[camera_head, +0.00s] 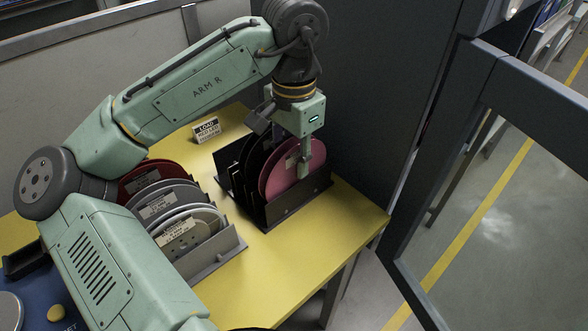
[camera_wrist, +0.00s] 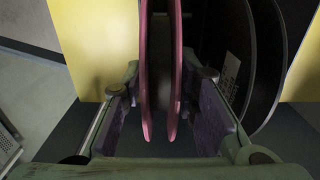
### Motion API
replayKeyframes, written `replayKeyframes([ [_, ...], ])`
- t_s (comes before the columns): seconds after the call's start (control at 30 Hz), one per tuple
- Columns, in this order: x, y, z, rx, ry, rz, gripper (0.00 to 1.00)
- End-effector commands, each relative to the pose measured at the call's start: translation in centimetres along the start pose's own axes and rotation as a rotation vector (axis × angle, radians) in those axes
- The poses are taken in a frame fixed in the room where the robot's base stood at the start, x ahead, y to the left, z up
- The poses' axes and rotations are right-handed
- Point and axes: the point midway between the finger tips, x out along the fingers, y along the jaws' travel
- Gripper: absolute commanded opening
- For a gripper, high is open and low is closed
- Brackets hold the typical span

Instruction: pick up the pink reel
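The pink reel (camera_head: 279,179) stands on edge in a black rack (camera_head: 296,207) on the yellow table. My gripper (camera_head: 304,166) is over the reel's upper right side and points down. In the wrist view the pink reel (camera_wrist: 146,90) stands between the two fingers of my gripper (camera_wrist: 163,78). One finger is on each side of its flanges. A gap shows between the reel and each finger pad, so my gripper is open around it. The head view hides part of the reel behind the gripper.
Black reels (camera_wrist: 268,60) stand in the same rack, close to the right finger in the wrist view. A grey rack (camera_head: 222,259) with red and grey reels stands to the left. A small sign (camera_head: 206,130) stands behind. The table front is clear.

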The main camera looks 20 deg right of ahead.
Motion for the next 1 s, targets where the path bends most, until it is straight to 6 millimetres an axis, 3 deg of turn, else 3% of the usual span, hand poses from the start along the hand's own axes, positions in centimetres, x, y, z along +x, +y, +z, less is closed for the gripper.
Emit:
replayKeyframes([
  [0.37,0.0,0.0,0.0,0.0,0.0,0.0,0.0],
  [0.77,-0.1,0.0,0.0,0.0,0.0,0.0,0.0],
  [0.87,-0.8,0.0,0.0,0.0,0.0,-0.001,0.0],
  [1.0,-3.3,-0.1,0.0,-0.001,0.001,-0.004,0.0],
])
